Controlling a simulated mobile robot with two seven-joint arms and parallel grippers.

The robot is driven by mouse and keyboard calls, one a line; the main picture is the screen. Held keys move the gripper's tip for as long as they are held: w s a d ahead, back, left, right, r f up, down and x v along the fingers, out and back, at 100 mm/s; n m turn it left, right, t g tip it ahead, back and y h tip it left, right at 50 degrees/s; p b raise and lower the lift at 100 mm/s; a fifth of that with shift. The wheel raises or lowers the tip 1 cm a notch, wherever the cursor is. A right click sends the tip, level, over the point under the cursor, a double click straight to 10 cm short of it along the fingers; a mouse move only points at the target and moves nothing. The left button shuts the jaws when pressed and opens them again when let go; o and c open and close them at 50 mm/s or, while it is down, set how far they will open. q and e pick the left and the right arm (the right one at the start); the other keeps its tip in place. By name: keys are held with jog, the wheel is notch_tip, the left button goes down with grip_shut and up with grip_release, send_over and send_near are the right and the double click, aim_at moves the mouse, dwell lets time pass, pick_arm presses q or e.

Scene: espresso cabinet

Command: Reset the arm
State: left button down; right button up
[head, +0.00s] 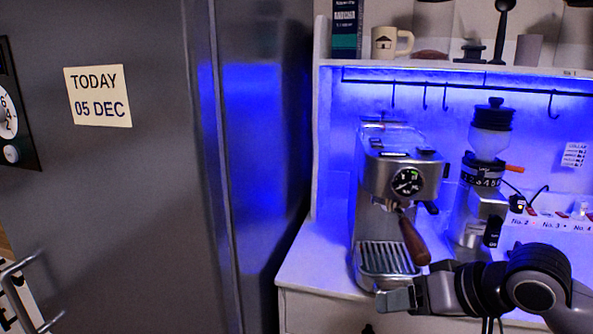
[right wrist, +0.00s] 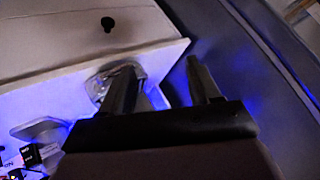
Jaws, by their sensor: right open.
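My right arm comes in from the lower right in the head view. Its gripper (head: 392,299) is in front of the espresso machine's base, near the counter's front edge. In the right wrist view the two fingers (right wrist: 160,82) stand apart with nothing held between them. The espresso machine (head: 402,172) stands on the white counter (head: 312,262), with its wooden-handled portafilter (head: 413,240) fitted and pointing forward. Whether the gripper touches the machine or the counter, I cannot tell. My left gripper is not in view.
A coffee grinder (head: 487,170) stands right of the machine, partly behind my arm. A tall grey cabinet (head: 120,200) with a date note (head: 98,96) fills the left. A shelf above holds a mug (head: 391,42). A drawer front with a black knob (right wrist: 108,24) shows in the wrist view.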

notch_tip(320, 180, down, 16)
jog(key=s+a+t, duration=0.1)
jog(key=s+t, duration=0.2)
jog(key=s+d+f+h, duration=0.4)
jog(key=s+f, duration=1)
jog(key=s, duration=0.1)
jog(key=shift+n+t, duration=0.3)
jog(key=shift+n, duration=0.1)
